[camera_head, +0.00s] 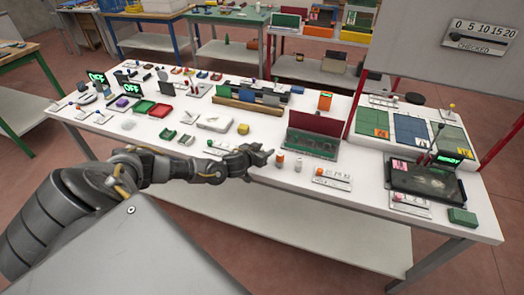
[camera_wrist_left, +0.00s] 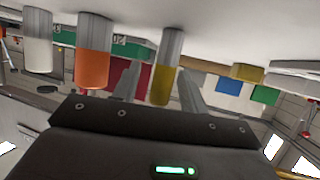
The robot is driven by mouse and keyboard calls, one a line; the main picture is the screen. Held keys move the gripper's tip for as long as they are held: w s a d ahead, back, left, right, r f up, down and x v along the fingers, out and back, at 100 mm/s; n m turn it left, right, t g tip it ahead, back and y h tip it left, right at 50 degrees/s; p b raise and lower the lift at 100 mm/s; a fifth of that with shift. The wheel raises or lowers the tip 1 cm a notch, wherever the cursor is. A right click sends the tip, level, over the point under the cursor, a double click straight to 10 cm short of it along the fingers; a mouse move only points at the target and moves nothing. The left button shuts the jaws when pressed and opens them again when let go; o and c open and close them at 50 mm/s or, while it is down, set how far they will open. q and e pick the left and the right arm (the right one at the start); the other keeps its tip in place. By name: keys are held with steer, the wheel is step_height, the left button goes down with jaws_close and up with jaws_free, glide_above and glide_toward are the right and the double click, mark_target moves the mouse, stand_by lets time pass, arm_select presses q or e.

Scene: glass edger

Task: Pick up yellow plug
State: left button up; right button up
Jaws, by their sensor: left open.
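The yellow plug (camera_wrist_left: 162,87) has a yellow part and a bare grey part. In the left wrist view it appears between the two fingers of my left gripper (camera_wrist_left: 159,72), nearer the right finger in the picture; I cannot tell whether either finger touches it. In the head view my left gripper (camera_head: 263,154) is low over the front edge of the white table, and the yellow plug is hidden there. The left gripper is open. An orange plug (camera_wrist_left: 94,52) and a white plug (camera_wrist_left: 38,44) stand in a row beside the yellow one. My right gripper does not show.
The orange plug (camera_head: 280,159) and white plug (camera_head: 298,165) stand just right of the gripper in the head view. A green board with a dark red back (camera_head: 314,127) stands behind them. A yellow block (camera_head: 243,129) lies behind the gripper. A card (camera_head: 332,179) lies to the right.

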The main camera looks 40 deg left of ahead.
arm_select(q)
jaws_close()
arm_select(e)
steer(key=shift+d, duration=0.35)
arm_select(q)
steer(key=shift+r, duration=0.1)
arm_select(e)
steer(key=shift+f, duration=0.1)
